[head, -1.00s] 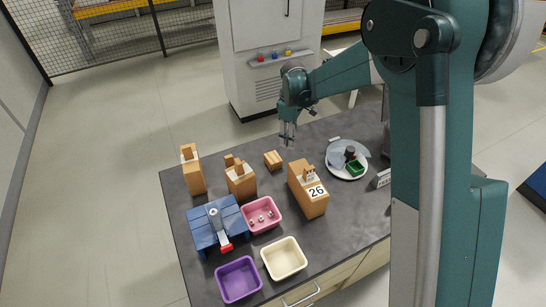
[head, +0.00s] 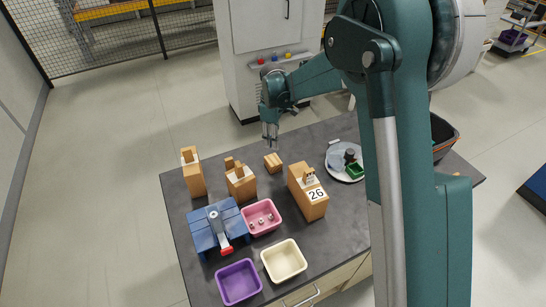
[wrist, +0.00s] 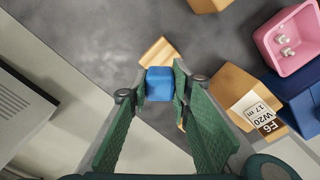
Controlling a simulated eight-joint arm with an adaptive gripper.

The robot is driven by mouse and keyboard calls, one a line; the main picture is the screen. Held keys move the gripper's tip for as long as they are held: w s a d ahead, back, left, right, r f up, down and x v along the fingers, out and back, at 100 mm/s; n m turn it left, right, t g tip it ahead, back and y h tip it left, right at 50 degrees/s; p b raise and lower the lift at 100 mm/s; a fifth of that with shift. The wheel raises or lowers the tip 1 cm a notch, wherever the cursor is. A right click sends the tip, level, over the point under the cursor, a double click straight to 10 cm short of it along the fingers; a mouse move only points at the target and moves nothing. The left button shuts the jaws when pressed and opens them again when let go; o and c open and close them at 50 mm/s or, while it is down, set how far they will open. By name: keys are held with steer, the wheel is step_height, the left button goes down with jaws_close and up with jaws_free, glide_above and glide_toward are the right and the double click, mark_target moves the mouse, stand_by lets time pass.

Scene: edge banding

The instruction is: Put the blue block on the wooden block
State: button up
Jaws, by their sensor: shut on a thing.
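The blue block (wrist: 159,84) is between the fingers of my gripper (wrist: 160,88) in the wrist view, and the gripper is shut on it. In the head view my gripper (head: 270,141) hangs above the back of the table, and the blue block cannot be made out there. The small striped wooden block (head: 273,163) lies on the table just below the gripper in the picture. In the wrist view the wooden block (wrist: 157,54) shows just beyond the blue block, partly hidden by it. I cannot tell the height between the two.
A tall wooden box marked 26 (head: 309,195) stands right of the wooden block, and other wooden holders (head: 240,184) stand left. A pink bin (head: 250,226), cream bin (head: 284,275) and purple bin (head: 239,297) are in front. A round plate (head: 336,172) lies right.

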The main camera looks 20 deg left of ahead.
glide_above(273, 160)
steer(key=shift+f, duration=2.45)
steer(key=shift+f, duration=1.85)
steer(key=shift+f, duration=0.2)
steer(key=o, duration=0.9)
steer(key=shift+r, duration=0.25)
step_height(273, 160, up, 12)
steer(key=shift+f, duration=0.1)
